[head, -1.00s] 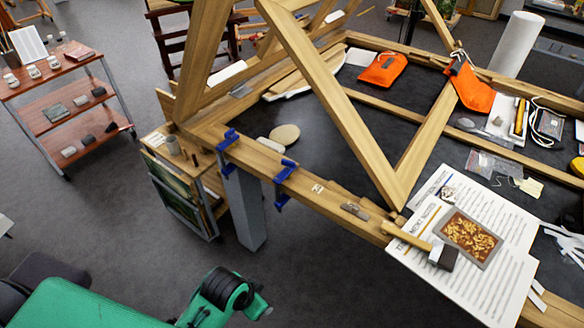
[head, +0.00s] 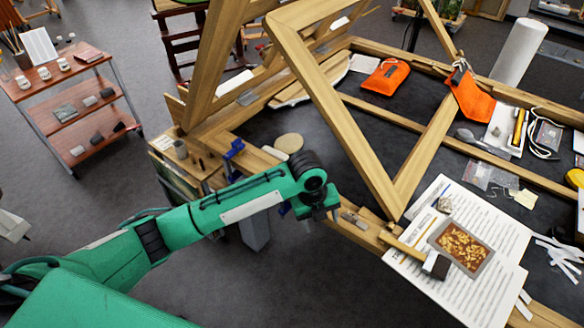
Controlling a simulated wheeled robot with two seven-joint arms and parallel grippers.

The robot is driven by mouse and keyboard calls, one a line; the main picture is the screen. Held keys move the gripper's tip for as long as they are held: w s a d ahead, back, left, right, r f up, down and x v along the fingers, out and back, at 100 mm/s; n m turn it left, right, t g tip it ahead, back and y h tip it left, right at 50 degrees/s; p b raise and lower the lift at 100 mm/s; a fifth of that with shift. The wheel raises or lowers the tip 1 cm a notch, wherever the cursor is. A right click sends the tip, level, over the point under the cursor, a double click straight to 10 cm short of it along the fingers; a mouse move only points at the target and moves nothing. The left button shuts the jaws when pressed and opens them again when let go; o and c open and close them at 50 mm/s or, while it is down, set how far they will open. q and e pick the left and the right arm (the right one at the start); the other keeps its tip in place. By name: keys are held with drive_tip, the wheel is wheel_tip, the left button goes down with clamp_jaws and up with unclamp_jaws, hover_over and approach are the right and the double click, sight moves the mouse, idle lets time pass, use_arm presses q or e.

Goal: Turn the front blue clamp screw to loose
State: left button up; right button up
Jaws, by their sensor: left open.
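Two blue clamps grip the front wooden beam of the frame. The left clamp (head: 233,149) shows clearly. The other, nearer blue clamp (head: 284,209) is mostly hidden behind my green left arm; only a small blue part shows beneath the arm. My left gripper (head: 320,214) is over the beam, just right of that nearer clamp, pointing down. It is open and appears empty; its fingertips are small and dark here. I cannot tell whether it touches the clamp. The clamp's screw is hidden. My right gripper is out of view.
A wooden easel-like frame (head: 335,110) rises over the dark tabletop, right of my gripper. A shelf cart (head: 70,110) stands at left. Open floor lies in front.

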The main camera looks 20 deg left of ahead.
use_arm(q)
drive_tip(key=w+a+r+m+y, duration=0.1)
drive_tip(key=w+a+r+m, duration=0.1)
drive_tip(key=w+a+r, duration=0.1)
drive_tip(key=w+a+r+m, duration=0.2)
drive_tip(key=w+a+r, duration=0.1)
drive_tip(key=w+a, duration=0.1)
drive_tip(key=w+a+r+m+y, duration=0.1)
drive_tip(key=w+a+r+m, duration=0.2)
drive_tip(key=w, duration=0.3)
drive_tip(key=shift+a+r+g+y, duration=0.3)
drive_tip(key=shift+a+r, duration=0.05)
drive_tip(key=shift+a, duration=0.4)
drive_tip(key=shift+w+a, duration=0.1)
wheel_tip(320, 180, down, 6)
drive_tip(key=shift+f+p, duration=0.25)
drive_tip(key=shift+p, duration=1)
drive_tip(key=shift+f, duration=0.45)
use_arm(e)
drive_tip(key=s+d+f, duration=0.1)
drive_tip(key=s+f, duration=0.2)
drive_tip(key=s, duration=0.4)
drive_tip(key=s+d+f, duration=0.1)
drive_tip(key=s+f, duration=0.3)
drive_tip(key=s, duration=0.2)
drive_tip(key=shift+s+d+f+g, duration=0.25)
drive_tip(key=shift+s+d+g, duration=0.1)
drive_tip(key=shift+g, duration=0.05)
use_arm(q)
drive_tip(key=c, duration=1)
